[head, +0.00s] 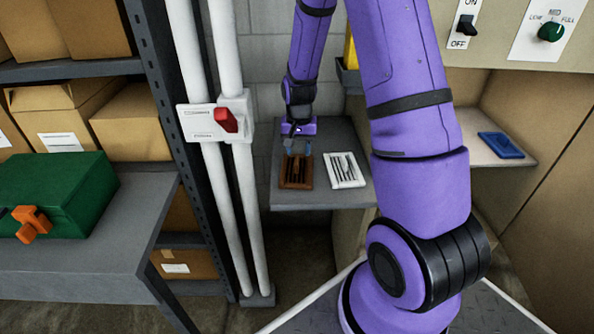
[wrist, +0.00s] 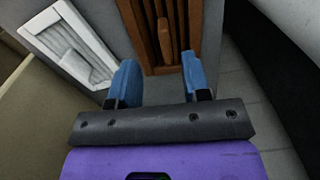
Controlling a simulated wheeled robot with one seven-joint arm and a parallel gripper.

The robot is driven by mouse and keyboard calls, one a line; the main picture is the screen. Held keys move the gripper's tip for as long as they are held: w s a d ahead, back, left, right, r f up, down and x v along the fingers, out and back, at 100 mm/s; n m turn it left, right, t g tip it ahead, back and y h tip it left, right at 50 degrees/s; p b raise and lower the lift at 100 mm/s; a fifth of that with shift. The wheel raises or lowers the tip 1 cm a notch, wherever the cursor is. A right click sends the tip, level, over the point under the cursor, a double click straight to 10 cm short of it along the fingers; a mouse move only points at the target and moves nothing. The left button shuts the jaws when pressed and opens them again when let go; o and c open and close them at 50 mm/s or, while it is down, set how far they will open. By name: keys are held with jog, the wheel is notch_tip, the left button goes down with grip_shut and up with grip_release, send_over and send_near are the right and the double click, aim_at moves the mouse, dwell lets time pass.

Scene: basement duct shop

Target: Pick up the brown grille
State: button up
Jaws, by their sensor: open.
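The brown grille (head: 295,171) lies on a small grey shelf (head: 330,199), to the left of a white grille (head: 345,170). My gripper (head: 297,148) is open and points down at the brown grille's far edge. In the wrist view, the brown grille (wrist: 182,35) is ahead of the two blue fingers of my gripper (wrist: 160,78), its near edge close to them. A raised brown tab stands on its slats. Nothing is held. The white grille (wrist: 75,42) is to the left there.
White vertical pipes (head: 230,170) with a red-handled valve (head: 226,120) stand left of the shelf. A green case (head: 60,195) sits on a grey table at left. A blue item (head: 500,145) lies on a ledge at right. Bare floor shows beside the shelf (wrist: 262,105).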

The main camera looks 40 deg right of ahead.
aim_at(297, 161)
jog(key=shift+w+d+f, duration=0.1)
jog(key=shift+w+f, duration=0.1)
jog(key=shift+f, duration=0.8)
jog(key=shift+w+a+f, duration=0.1)
jog(key=shift+w+f, duration=0.1)
jog(key=shift+f, duration=0.75)
jog(key=shift+w+d+f, duration=0.1)
jog(key=shift+w+f, duration=0.1)
jog(key=shift+f, duration=0.8)
jog(key=shift+c, duration=0.4)
grip_shut()
